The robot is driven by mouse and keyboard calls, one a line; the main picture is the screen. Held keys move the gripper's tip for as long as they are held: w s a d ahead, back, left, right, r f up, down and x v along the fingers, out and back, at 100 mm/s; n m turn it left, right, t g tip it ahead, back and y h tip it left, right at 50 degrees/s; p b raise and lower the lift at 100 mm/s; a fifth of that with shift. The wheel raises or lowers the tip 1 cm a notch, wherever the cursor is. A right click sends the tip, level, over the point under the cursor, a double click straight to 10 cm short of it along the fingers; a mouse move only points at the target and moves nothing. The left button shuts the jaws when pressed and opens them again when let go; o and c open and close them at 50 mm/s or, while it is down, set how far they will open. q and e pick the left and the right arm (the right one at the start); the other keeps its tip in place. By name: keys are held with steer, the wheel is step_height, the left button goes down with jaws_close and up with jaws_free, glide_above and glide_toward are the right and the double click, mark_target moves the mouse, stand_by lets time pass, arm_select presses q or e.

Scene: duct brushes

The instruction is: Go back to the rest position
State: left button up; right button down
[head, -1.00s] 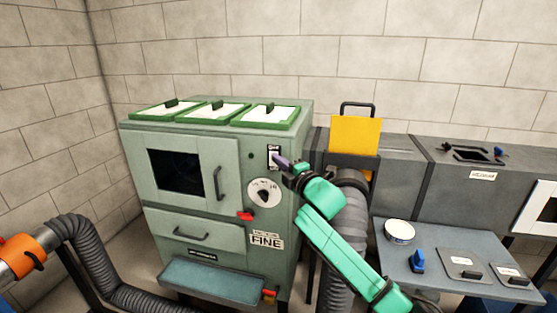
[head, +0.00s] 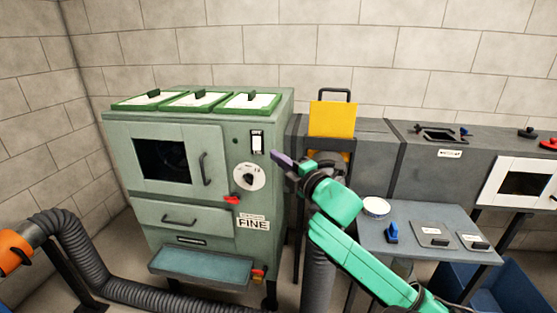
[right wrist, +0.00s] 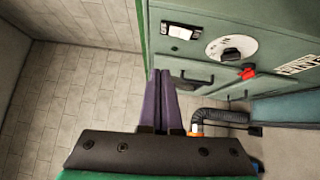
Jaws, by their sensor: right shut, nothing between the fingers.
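My right gripper (head: 278,160) is shut and empty in the head view, in front of the right side of the green cabinet (head: 215,140). Its fingertips are just right of the white switch (head: 257,142) and appear apart from it. In the right wrist view the two purple fingers (right wrist: 161,74) lie together with nothing between them. The same switch (right wrist: 180,32) and the round dial (right wrist: 231,48) show beyond the fingers, up and to the right. My left gripper is not in view.
A yellow plate (head: 333,119) stands in the grey duct right of the cabinet. A side table (head: 400,215) holds a white round tin (head: 376,206), a blue clip-like item (head: 391,233) and two grey plates. A corrugated hose (head: 85,262) runs along the lower left.

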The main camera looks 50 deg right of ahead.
steer(key=shift+w+d+f, duration=0.15)
steer(key=shift+d+f, duration=0.05)
steer(key=shift+a+r, duration=0.1)
